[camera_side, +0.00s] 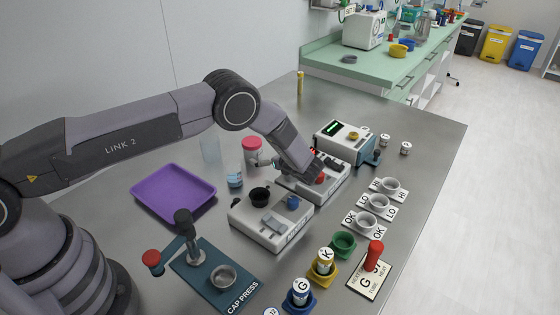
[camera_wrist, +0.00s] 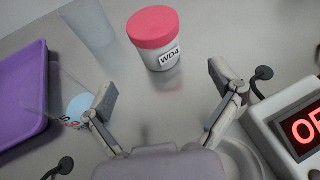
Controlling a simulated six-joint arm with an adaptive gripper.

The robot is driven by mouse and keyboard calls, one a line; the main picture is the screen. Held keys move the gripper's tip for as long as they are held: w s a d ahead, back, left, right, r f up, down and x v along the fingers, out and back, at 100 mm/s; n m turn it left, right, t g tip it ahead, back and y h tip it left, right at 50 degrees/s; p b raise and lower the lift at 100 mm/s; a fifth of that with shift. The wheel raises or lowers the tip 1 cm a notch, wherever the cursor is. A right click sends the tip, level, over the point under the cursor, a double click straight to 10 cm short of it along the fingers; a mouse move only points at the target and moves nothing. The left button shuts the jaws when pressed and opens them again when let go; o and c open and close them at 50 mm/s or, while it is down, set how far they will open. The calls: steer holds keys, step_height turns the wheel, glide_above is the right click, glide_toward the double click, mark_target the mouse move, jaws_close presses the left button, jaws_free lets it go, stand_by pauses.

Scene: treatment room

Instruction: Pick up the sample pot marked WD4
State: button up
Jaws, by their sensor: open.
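The sample pot marked WD4 (camera_wrist: 158,55) is a white pot with a pink-red lid, standing upright on the steel bench. Its black-lettered label faces my wrist camera. In the side view the pot (camera_side: 252,152) stands behind the machines, and its lower part is partly hidden. My gripper (camera_wrist: 162,88) is open and empty, its two fingers spread wide. The pot lies ahead of the fingertips, roughly centred between them and apart from them. In the side view my gripper (camera_side: 258,163) is low beside the pot, partly hidden by my wrist.
A clear beaker (camera_side: 210,148) and a blue-labelled container (camera_side: 235,176) stand left of the pot. A purple tray (camera_side: 173,193) lies further left. A device with a red display (camera_wrist: 297,128) is close on the right in the wrist view. A white machine (camera_side: 270,222) stands in front.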

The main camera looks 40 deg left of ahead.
mark_target(252, 149)
steer(key=x, duration=0.8)
steer(key=shift+a, duration=0.45)
steer(key=c, duration=1.1)
steer(key=shift+o, duration=0.2)
steer(key=shift+r, duration=0.1)
